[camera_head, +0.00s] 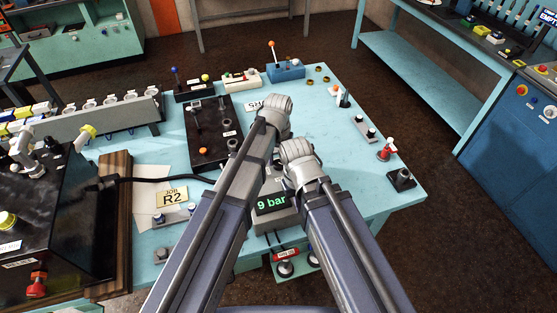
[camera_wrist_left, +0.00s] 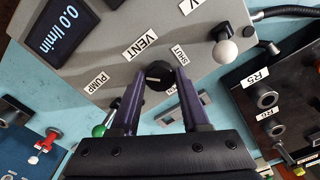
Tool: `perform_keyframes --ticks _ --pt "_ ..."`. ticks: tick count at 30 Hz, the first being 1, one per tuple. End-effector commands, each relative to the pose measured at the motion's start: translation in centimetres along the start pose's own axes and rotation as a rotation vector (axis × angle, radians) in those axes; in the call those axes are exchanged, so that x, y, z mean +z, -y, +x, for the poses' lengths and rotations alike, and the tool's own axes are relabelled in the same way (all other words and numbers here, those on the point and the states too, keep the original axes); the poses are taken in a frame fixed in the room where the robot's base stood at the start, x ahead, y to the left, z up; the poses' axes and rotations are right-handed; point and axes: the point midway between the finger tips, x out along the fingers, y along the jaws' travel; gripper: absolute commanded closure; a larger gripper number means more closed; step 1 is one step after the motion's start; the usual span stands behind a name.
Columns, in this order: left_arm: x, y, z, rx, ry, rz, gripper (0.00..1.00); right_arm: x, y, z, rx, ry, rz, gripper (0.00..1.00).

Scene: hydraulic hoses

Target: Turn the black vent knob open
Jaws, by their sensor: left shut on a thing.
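The black vent knob (camera_wrist_left: 160,76) sits on a grey panel in the left wrist view, beside the VENT label (camera_wrist_left: 139,46). It carries a pale mark; I cannot tell which end of the mark points. A SHUT label (camera_wrist_left: 180,55) is near its upper right, and a smaller label below it is partly covered. My left gripper (camera_wrist_left: 158,75) is shut on the knob, with one purple finger on each side. In the head view my arms cover the knob and the left fingers. My right arm's wrist shows there beside the left arm, but its gripper is hidden.
The grey panel has a flow display (camera_wrist_left: 63,28) reading 0.0 l/min, a PUMP label (camera_wrist_left: 97,80) and a white-tipped toggle (camera_wrist_left: 225,50). A "9 bar" readout (camera_head: 271,203) stands between my arms. A black block (camera_head: 208,150) lies left; the blue table (camera_head: 350,170) is fairly clear right.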

Motion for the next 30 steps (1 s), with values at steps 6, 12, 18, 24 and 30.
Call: perform_keyframes --ticks 6,12,18,24,30 --pt "0.01 0.04 0.01 0.000 0.000 0.206 1.00 0.00 0.00 0.01 0.000 0.000 0.000 1.00" --pt "0.00 0.06 0.01 0.000 0.000 0.387 1.00 0.00 0.00 0.01 0.000 0.000 0.000 1.00" --pt "0.00 0.08 0.01 0.000 0.000 0.541 1.00 0.00 0.00 0.01 0.000 0.000 0.000 1.00" --pt "-0.01 0.09 0.01 0.000 0.000 0.655 1.00 0.00 0.00 0.01 0.000 0.000 0.000 1.00" --pt "-0.02 0.10 0.01 0.000 0.000 0.723 1.00 0.00 0.00 0.01 0.000 0.000 0.000 1.00"
